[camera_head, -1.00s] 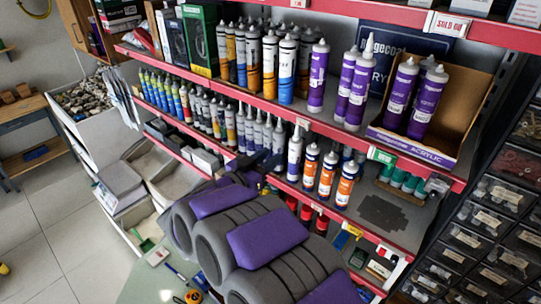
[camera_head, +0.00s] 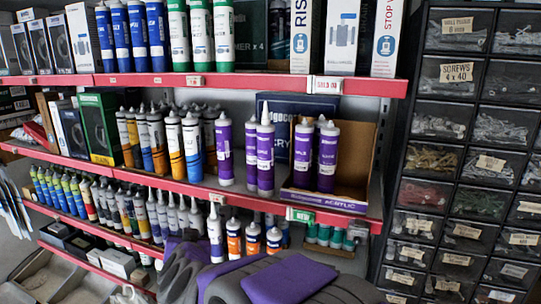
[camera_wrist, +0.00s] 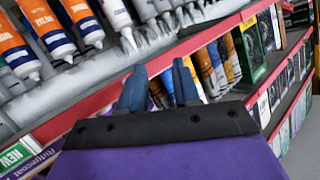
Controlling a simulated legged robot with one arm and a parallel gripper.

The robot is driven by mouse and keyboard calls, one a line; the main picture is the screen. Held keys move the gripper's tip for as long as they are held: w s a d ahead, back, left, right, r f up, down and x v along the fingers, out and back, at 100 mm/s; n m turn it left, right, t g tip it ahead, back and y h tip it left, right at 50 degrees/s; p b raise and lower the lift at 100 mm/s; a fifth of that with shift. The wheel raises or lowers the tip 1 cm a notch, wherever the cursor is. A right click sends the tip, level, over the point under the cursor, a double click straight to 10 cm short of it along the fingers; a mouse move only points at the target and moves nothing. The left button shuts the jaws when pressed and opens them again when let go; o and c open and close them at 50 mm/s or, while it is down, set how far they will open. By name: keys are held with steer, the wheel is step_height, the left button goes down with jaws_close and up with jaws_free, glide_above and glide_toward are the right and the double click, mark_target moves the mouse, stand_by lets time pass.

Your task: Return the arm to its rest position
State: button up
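My arm (camera_head: 290,280), purple and grey, is folded at the bottom of the head view, in front of the shelves. In the wrist view my gripper (camera_wrist: 159,66) shows two blue-grey fingers standing apart with nothing between them, so it is open and empty. The fingers point toward the shelf fronts, and I cannot tell their exact distance from them. In the head view the fingertips are not clear.
Red-edged shelves (camera_head: 210,79) hold several purple tubes (camera_head: 265,155), orange-labelled tubes (camera_head: 253,238) and a cardboard display box (camera_head: 355,160). Drawer cabinets (camera_head: 465,150) stand at right. Grey bins (camera_head: 40,278) are at lower left.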

steer(key=s+d+f+g+h+b, duration=0.1)
steer(key=s+d+f+g+b, duration=0.2)
steer(key=s+d, duration=0.8)
steer(key=s+d+f+g+h+b, duration=0.2)
steer(key=s+d+f+g+b, duration=0.2)
steer(key=s+d+f+g, duration=0.3)
steer(key=s+d+f+g+h+b, duration=0.1)
steer(key=s+d+f+g+b, duration=0.3)
steer(key=s+d+f, duration=0.9)
steer(key=s+d+g, duration=0.1)
steer(key=s+d, duration=0.3)
steer(key=s, duration=0.5)
steer(key=shift+s+g+h, duration=0.3)
steer(key=shift+h, duration=0.1)
